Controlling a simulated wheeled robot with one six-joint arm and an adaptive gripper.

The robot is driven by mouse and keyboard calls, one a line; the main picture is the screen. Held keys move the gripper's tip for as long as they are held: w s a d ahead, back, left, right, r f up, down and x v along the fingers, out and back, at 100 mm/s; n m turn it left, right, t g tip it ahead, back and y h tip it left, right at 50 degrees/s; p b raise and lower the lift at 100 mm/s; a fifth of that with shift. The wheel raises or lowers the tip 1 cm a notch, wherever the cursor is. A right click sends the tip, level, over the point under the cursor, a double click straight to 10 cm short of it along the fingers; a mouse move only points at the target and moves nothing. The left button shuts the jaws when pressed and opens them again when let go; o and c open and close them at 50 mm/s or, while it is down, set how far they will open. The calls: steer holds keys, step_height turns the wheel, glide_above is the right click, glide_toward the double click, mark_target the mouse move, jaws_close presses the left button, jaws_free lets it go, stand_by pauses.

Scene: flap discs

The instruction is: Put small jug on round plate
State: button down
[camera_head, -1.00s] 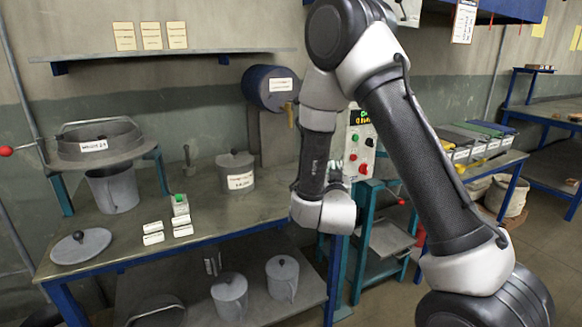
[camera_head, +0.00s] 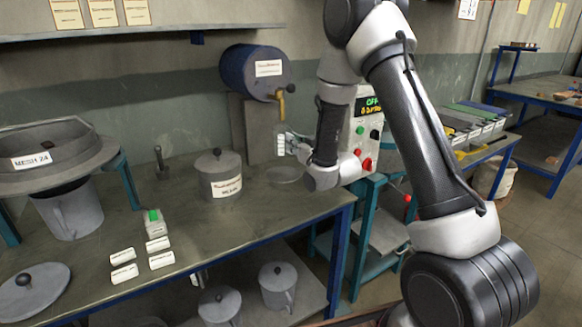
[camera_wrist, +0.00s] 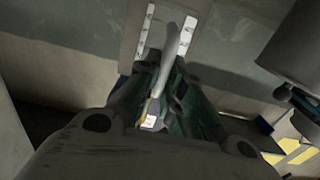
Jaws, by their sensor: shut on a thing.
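My gripper (camera_head: 290,146) is above the back of the bench, beside the brass tap. In the wrist view my gripper (camera_wrist: 166,45) has its two pale finger pads closed around a slim grey, handle-like piece (camera_wrist: 176,52), which may be the small jug's handle. The body of the held thing is not clear in either view. A shallow round grey plate (camera_head: 285,175) lies on the bench below my gripper, apart from it. My forearm stands just right of the plate.
A blue barrel (camera_head: 254,72) with a tap hangs behind my gripper. A lidded pot (camera_head: 219,178) stands left of the plate. White labelled blocks (camera_head: 122,256), a sieve stand (camera_head: 50,160) and a knobbed lid (camera_head: 36,290) are farther left. Lidded jugs (camera_head: 278,287) sit below. A control box (camera_head: 363,135) is right.

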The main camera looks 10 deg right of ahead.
mark_target(287, 156)
step_height(287, 156, down, 7)
steer(key=shift+r, duration=0.15)
steer(key=shift+f, duration=0.2)
steer(key=shift+f, duration=0.15)
steer(key=shift+s+f, duration=0.15)
steer(key=shift+f, duration=0.1)
steer(key=c, duration=1.5)
jaws_free()
steer(key=shift+s+f, duration=0.1)
steer(key=shift+f, duration=0.05)
steer(key=shift+c, duration=0.2)
